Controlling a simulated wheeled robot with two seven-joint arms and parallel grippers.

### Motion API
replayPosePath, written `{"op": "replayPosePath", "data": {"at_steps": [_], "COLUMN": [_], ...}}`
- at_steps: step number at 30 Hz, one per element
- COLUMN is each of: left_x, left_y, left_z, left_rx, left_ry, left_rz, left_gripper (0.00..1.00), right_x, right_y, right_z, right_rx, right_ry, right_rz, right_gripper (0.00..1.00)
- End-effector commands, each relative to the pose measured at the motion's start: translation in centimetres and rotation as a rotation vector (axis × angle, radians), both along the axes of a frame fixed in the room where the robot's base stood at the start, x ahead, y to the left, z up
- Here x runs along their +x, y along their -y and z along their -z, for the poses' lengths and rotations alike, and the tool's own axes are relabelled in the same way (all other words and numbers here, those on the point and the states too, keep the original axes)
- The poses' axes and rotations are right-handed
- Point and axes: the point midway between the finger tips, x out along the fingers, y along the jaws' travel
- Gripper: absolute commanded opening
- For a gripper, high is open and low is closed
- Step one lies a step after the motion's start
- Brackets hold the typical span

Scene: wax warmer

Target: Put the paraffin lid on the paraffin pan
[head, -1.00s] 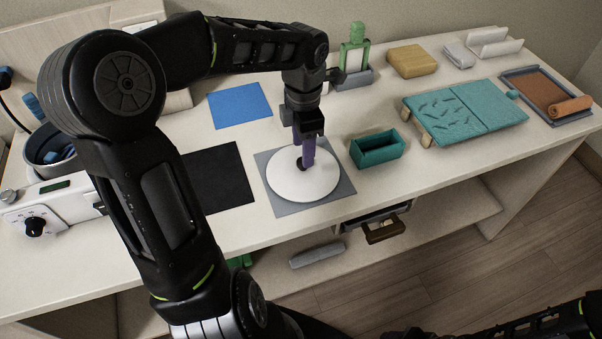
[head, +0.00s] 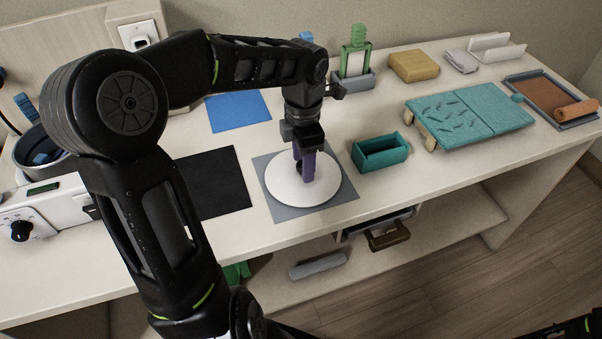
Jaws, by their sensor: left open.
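The paraffin lid (head: 286,194) is a round white disc with a dark knob at its middle. It lies on a grey mat (head: 343,205) on the table. My left gripper (head: 305,172) points down over the knob, its purple fingers open around or close beside it; the fingers partly hide the knob. The paraffin pan (head: 30,152) is a dark round pan in the white warmer (head: 60,209) at the left edge, with blue pieces in it. My left arm covers part of the warmer. My right gripper is out of view.
A black mat (head: 222,183) and a blue mat (head: 238,110) lie left of the lid. A teal open box (head: 380,153) stands close to its right. A teal board (head: 470,117) and a brown tray (head: 540,92) lie farther right. A drawer (head: 388,236) is open below the table edge.

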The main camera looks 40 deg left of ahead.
Motion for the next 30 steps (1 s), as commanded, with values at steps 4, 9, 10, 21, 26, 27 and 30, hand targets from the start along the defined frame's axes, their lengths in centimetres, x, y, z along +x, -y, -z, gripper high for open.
{"op": "replayPosePath", "data": {"at_steps": [4,9,10,21,26,27,30], "left_x": [0.03,0.01,0.01,-0.01,0.0,0.0,0.0], "left_y": [0.01,0.01,0.01,0.01,0.01,0.01,0.04], "left_z": [0.09,0.03,0.01,-0.01,0.05,0.08,0.09], "left_rx": [0.0,0.001,0.001,0.0,0.0,0.0,0.0], "left_ry": [0.001,0.001,0.001,0.0,0.0,0.0,0.0], "left_rz": [0.0,0.0,0.0,0.0,0.0,0.0,0.001], "left_gripper": [0.51,0.51,0.51,0.51,0.51,0.51,0.51], "right_x": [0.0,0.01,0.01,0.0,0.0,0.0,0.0], "right_y": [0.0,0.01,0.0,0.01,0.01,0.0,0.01], "right_z": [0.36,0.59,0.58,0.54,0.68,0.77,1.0], "right_rx": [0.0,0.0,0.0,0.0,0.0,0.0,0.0], "right_ry": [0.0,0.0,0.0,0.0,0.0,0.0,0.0], "right_rz": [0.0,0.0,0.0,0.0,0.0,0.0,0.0], "right_gripper": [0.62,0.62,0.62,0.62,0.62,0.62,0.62]}}
